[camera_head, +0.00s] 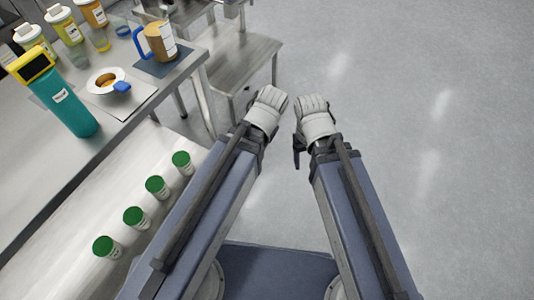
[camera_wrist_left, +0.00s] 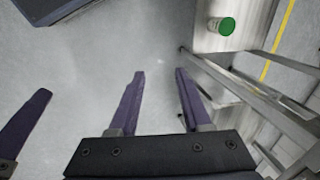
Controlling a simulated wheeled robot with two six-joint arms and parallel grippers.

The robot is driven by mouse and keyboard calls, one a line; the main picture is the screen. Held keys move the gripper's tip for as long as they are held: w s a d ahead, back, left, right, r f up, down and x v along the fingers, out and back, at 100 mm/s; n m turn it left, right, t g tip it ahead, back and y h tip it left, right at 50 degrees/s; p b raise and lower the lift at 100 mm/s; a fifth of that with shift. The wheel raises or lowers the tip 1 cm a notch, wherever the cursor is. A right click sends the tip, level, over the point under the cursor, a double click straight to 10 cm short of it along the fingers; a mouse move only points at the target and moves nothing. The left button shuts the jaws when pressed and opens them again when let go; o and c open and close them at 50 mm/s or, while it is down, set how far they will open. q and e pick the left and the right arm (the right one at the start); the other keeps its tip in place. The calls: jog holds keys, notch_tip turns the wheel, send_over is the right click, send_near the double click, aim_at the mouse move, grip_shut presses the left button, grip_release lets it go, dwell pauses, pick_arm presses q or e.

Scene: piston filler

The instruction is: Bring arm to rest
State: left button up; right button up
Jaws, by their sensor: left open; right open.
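In the head view both of my arms reach forward side by side over the open floor, with their pale wrists close together but apart. My right gripper (camera_head: 299,151) shows only as a dark finger beside its wrist, and the rest of it is hidden under the arm. My left gripper (camera_wrist_left: 159,72) shows in the left wrist view with its two purple fingers spread and nothing between them. Grey floor lies beyond its fingertips. Another purple finger stands at the left edge of that view, apart from the left gripper.
Left of my arms, a steel table (camera_head: 95,158) holds a teal device (camera_head: 67,109), a funnel-like dish (camera_head: 104,81), a jug (camera_head: 160,42) and several bottles. Several green-lidded jars stand on a lower pale surface (camera_head: 75,216) close to my left arm. The floor (camera_head: 440,150) on the right is clear.

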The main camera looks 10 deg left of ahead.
pick_arm(q)
jog(key=shift+g+h, duration=0.6)
jog(key=shift+h, duration=0.1)
jog(key=s+d, duration=0.3)
jog(key=d, duration=0.1)
jog(key=shift+s+f, duration=0.15)
jog(key=shift+f, duration=0.1)
notch_tip(320, 180, up, 14)
jog(key=p, duration=1.4)
jog(key=shift+f, duration=0.1)
